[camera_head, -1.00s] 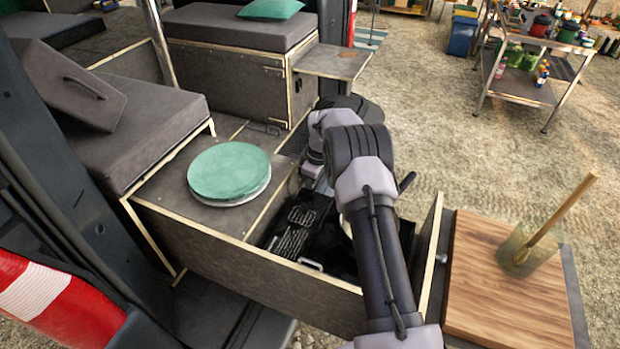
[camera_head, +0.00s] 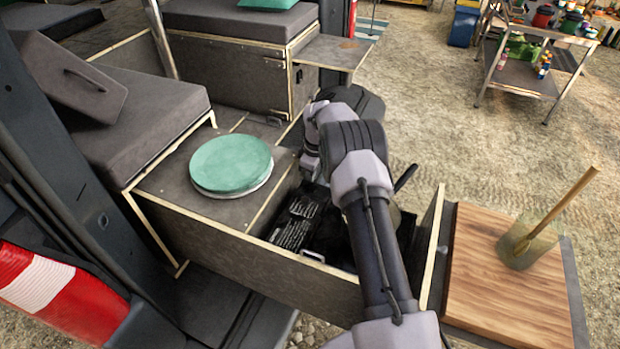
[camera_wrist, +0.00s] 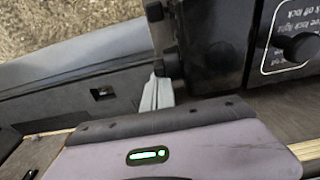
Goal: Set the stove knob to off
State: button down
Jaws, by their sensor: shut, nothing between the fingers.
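The stove knob (camera_wrist: 300,48) is round and black, at the right edge of the wrist view, on a dark panel with white lettering (camera_wrist: 285,30). The lettering is partly cut off, and the knob's setting cannot be made out. My gripper (camera_wrist: 160,45) shows in the wrist view as a dark, narrow finger part, shut and empty. It is left of the knob, apart from it, beside the black stove side (camera_wrist: 210,40). In the head view my arm hides the gripper and the knob. The dark stove (camera_head: 335,240) is partly visible in the open drawer.
The drawer's front wall (camera_head: 255,265) and end panel (camera_head: 433,240) border the stove closely. A green round lid (camera_head: 230,163) lies on the box to the left. A wooden board (camera_head: 490,290) with a glass holder (camera_head: 530,245) is at right. Open ground lies beyond.

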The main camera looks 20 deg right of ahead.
dwell(0.4)
jog(key=shift+s+d+r+p, duration=0.3)
jog(key=shift+s+d+p, duration=0.05)
jog(key=shift+s+d, duration=0.1)
jog(key=shift+d+r, duration=0.1)
jog(key=shift+r, duration=0.2)
notch_tip(320, 180, up, 16)
jog(key=s+d+p, duration=0.1)
jog(key=p, duration=0.4)
jog(key=f+b, duration=0.4)
jog(key=f, duration=0.1)
jog(key=f+b, duration=0.2)
jog(key=b, duration=0.1)
jog(key=shift+w+a+f, duration=0.35)
jog(key=shift+w, duration=0.05)
notch_tip(320, 180, down, 9)
jog(key=b, duration=0.2)
jog(key=shift+w+a+b, duration=0.25)
jog(key=shift+w+b, duration=0.05)
jog(key=shift+w, duration=0.05)
jog(key=shift+r, duration=0.1)
